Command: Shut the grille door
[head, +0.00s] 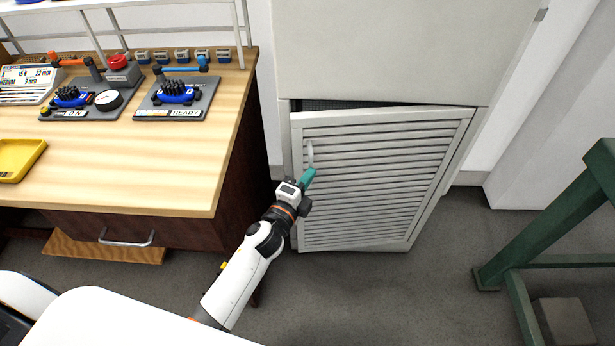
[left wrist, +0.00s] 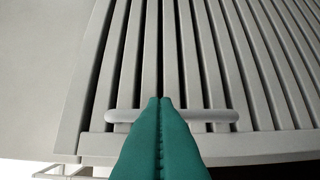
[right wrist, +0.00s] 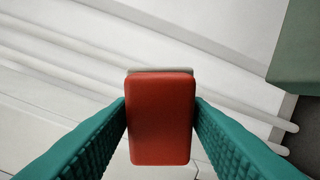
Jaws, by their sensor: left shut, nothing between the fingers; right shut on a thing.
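The pale grey louvred grille door (head: 395,165) stands slightly ajar in the head view, with a dark gap along its top left edge. Its short vertical handle (head: 310,152) is near the left edge. My left gripper (head: 310,174) is shut and empty, with teal fingertips at the lower end of the handle. In the left wrist view, the fingertips (left wrist: 160,102) overlap the handle bar (left wrist: 212,116); I cannot tell whether they touch it. My right gripper (right wrist: 160,112) is shut on a red block (right wrist: 160,120) in the right wrist view. It is outside the head view.
A wooden workbench (head: 185,150) with tufting devices and a drawer handle (head: 126,238) stands left of the door. A yellow tray (head: 18,158) lies on it. A green metal frame (head: 560,215) stands at the right. Grey floor (head: 400,300) is open before the door.

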